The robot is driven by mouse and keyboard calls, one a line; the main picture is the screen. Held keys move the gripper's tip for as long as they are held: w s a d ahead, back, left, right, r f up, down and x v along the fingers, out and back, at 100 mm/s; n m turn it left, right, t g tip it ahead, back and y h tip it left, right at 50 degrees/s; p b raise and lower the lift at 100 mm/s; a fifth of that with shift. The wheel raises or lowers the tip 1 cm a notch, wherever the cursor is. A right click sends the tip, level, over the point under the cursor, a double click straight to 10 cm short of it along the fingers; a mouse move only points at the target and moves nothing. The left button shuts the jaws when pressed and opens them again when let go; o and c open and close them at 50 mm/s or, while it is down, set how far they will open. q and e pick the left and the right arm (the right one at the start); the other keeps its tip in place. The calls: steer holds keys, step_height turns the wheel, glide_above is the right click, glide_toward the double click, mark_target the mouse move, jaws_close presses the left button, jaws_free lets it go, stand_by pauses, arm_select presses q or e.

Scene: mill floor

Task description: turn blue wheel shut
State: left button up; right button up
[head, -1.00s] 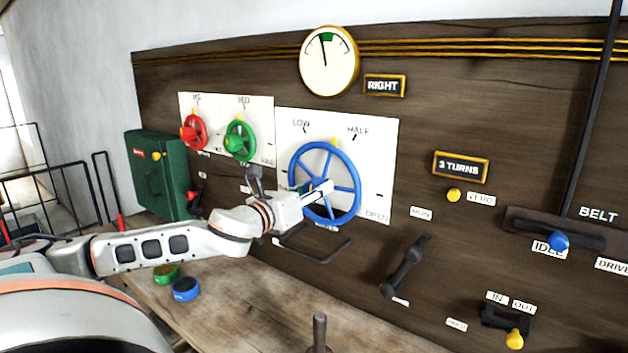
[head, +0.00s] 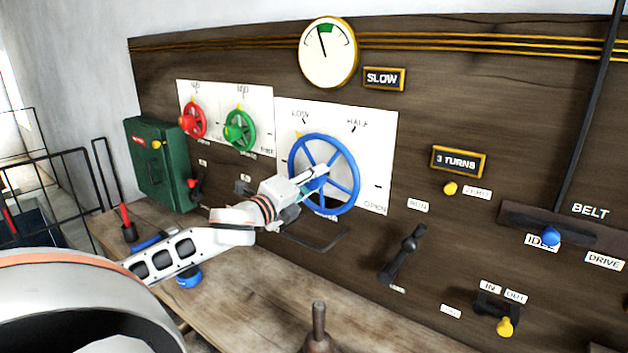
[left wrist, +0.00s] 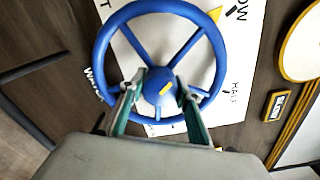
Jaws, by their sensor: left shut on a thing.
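The blue wheel (head: 353,162) is mounted on a white plate (head: 381,145) on the dark panel. Its yellow pointer (head: 298,135) is at the upper left, near the LOW mark; HALF and OPEN are further round to the right. My left gripper (head: 322,172) reaches the wheel's middle from the left and is shut on it. In the left wrist view, the fingers of my left gripper (left wrist: 160,85) lie either side of the hub of the blue wheel (left wrist: 104,50). The wheel's lower left is partly hidden by my gripper. My right gripper is not in view.
A gauge (head: 328,65) hangs above a sign (head: 384,78) reading SLOW. Red (head: 196,120) and green (head: 240,131) wheels are left of the blue one. A dark lever (head: 404,257) stands at right. The wooden bench (head: 260,300) below is mostly clear.

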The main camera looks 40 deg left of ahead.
arm_select(q)
steer(key=n, duration=0.7)
steer(key=shift+n, duration=1.7)
steer(key=o, duration=1.1)
